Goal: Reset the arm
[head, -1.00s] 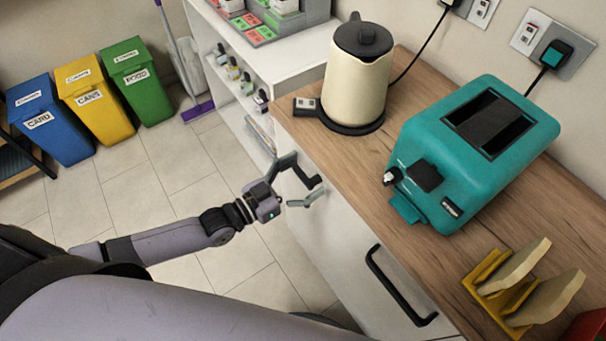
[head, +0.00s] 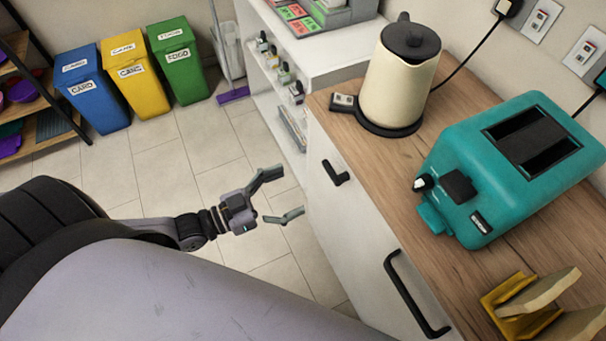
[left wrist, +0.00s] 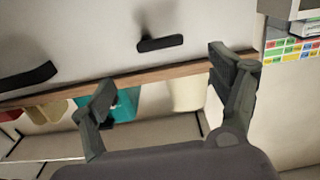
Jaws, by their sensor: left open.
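My left gripper (head: 279,198) is open and empty in the head view. It is over the tiled floor, to the left of the white cabinet front (head: 345,215) and apart from it. Its two fingers (left wrist: 165,92) also show spread in the left wrist view, with nothing between them and the cabinet front beyond. A small black handle (head: 335,173) is on the cabinet to the right of the gripper; it also shows in the left wrist view (left wrist: 160,43). My right gripper is not in view.
The wooden counter (head: 400,165) holds a cream kettle (head: 402,85), a teal toaster (head: 480,200) and a yellow toast rack (head: 515,310). A long black handle (head: 412,295) sticks out of the cabinet. Blue (head: 90,100), yellow (head: 135,85) and green (head: 182,75) bins stand at the back left. Floor tiles between are clear.

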